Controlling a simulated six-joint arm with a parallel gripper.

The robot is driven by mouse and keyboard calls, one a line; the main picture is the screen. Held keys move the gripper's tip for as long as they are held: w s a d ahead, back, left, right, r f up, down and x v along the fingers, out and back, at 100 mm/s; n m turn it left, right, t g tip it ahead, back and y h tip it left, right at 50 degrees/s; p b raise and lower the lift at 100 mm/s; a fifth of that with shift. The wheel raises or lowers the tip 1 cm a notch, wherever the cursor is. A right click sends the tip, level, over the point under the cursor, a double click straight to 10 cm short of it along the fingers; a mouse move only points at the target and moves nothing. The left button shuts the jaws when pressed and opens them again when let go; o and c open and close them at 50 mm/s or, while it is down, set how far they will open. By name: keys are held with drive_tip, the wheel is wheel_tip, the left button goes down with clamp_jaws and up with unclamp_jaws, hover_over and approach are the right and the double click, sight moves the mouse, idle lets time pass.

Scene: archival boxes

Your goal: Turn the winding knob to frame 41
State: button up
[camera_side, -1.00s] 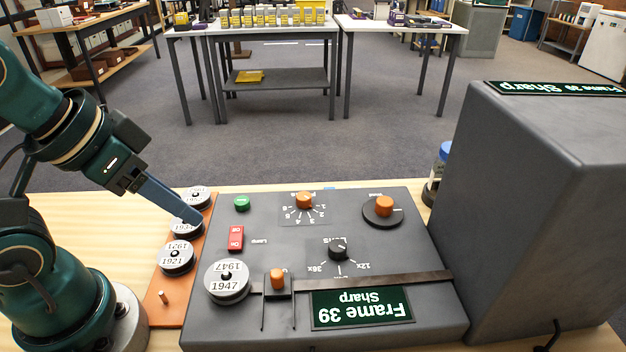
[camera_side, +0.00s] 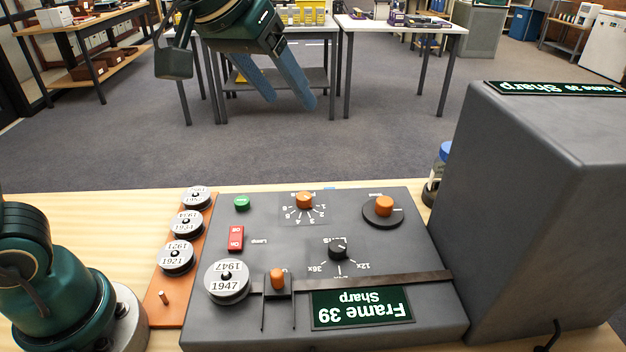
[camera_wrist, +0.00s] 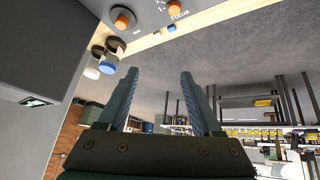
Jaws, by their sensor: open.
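The winding knob (camera_side: 384,205) is an orange cap on a dark round disc at the far right corner of the grey control panel (camera_side: 340,223). It also shows at the top of the wrist view (camera_wrist: 122,20). The panel display (camera_side: 362,308) reads "Frame 39 Sharp". My gripper (camera_side: 289,104) is raised above and beyond the panel's far edge, apart from the knob. Its two blue fingers are spread with nothing between them, as the wrist view also shows (camera_wrist: 159,76).
Other controls sit close by: the orange focus knob (camera_side: 304,200), black lens knob (camera_side: 338,248), green button (camera_side: 242,203) and red lamp switch (camera_side: 236,238). A tall grey housing (camera_side: 545,200) stands right of the panel. A blue-lidded jar (camera_side: 443,160) is behind.

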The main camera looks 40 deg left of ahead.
drive_tip(key=w+d+f, duration=0.2)
drive_tip(key=w+d, duration=0.1)
drive_tip(key=w, duration=0.2)
drive_tip(key=m+g, duration=0.1)
hover_over(385, 201)
drive_tip(key=s+a, duration=0.2)
wheel_tip(385, 201, down, 8)
drive_tip(key=shift+m+g, duration=0.4)
drive_tip(key=shift+g, duration=0.3)
drive_tip(key=f, duration=0.1)
drive_tip(key=d+f, duration=0.1)
drive_tip(key=f, duration=0.1)
drive_tip(key=d+f, duration=0.1)
drive_tip(key=shift+s+f, duration=0.2)
drive_tip(key=shift+f, duration=0.05)
drive_tip(key=shift+x, duration=2.4)
drive_tip(key=shift+c, duration=0.4)
clamp_jaws()
